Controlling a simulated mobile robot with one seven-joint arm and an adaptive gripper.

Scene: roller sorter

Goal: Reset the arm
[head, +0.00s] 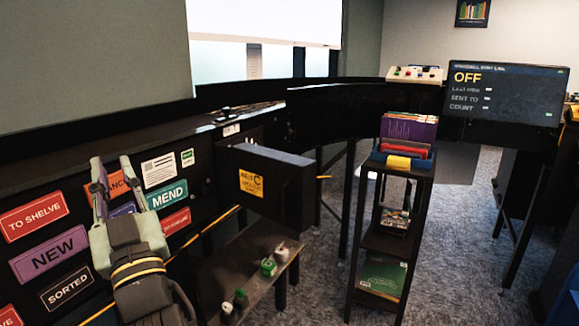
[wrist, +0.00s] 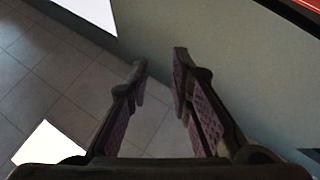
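My gripper (head: 113,172) is at the lower left of the head view, raised in front of the dark panel with the coloured signs. Its two fingers point up and away from the camera. In the wrist view my gripper (wrist: 160,62) shows its two padded fingers apart, with nothing between them. Tiled floor and a plain grey-green surface show beyond the fingertips. Whether the fingers touch the panel cannot be told from the head view.
A dark box marked with a yellow label (head: 251,182) juts out right of my gripper. Below it, a low shelf (head: 235,262) holds small bottles. A narrow rack (head: 424,222) with books stands further right. A screen (head: 508,92) reads OFF. Carpet is clear right of the rack.

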